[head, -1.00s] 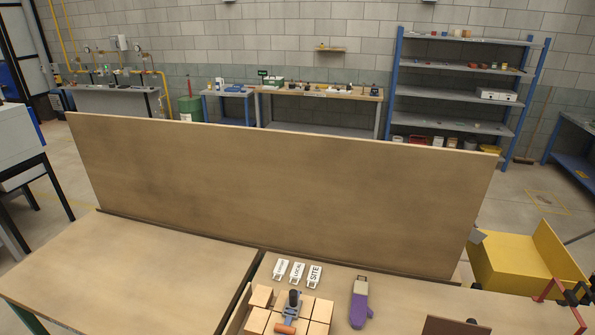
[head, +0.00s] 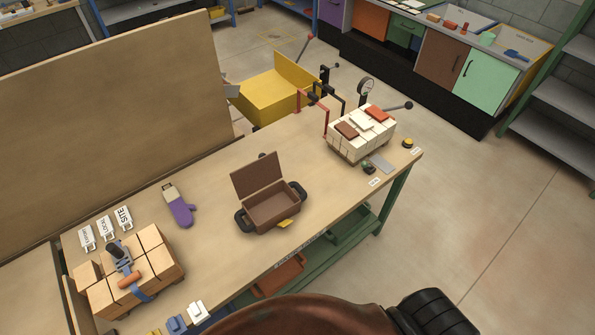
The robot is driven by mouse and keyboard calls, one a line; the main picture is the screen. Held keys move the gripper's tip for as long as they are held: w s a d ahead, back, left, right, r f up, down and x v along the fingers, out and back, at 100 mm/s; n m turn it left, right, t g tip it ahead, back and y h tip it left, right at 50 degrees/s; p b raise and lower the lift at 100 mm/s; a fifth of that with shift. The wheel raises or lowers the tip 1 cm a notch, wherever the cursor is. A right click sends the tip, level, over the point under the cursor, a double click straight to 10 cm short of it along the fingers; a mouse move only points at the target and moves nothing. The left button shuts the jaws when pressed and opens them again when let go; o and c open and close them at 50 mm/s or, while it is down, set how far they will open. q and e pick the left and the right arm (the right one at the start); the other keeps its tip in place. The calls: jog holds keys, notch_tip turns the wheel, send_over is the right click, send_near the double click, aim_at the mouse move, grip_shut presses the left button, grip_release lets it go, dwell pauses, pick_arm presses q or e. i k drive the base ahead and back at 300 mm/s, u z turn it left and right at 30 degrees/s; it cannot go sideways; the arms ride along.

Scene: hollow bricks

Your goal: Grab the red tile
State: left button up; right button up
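A red tile (head: 377,113) lies flat on top of a stack of white hollow bricks (head: 350,148) near the right end of the workbench. A brown tile (head: 346,130) and white tiles (head: 361,121) lie beside it on the same stack. No gripper shows in the head view, so where my grippers are relative to the red tile cannot be seen.
A brown open-lidded box (head: 272,208) stands mid-bench (head: 335,205). A purple mitt-shaped thing (head: 182,211), labelled tags (head: 105,227) and tan bricks (head: 130,270) are at left. A pressure gauge (head: 366,88) and red frame (head: 312,108) stand behind the stack. A tall panel (head: 160,90) borders the bench.

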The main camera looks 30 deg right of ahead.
aim_at(373, 110)
jog(key=z, duration=2.75)
jog(key=i, duration=4.7)
jog(key=u, duration=2.75)
jog(key=i, duration=0.2)
jog(key=u, duration=0.1)
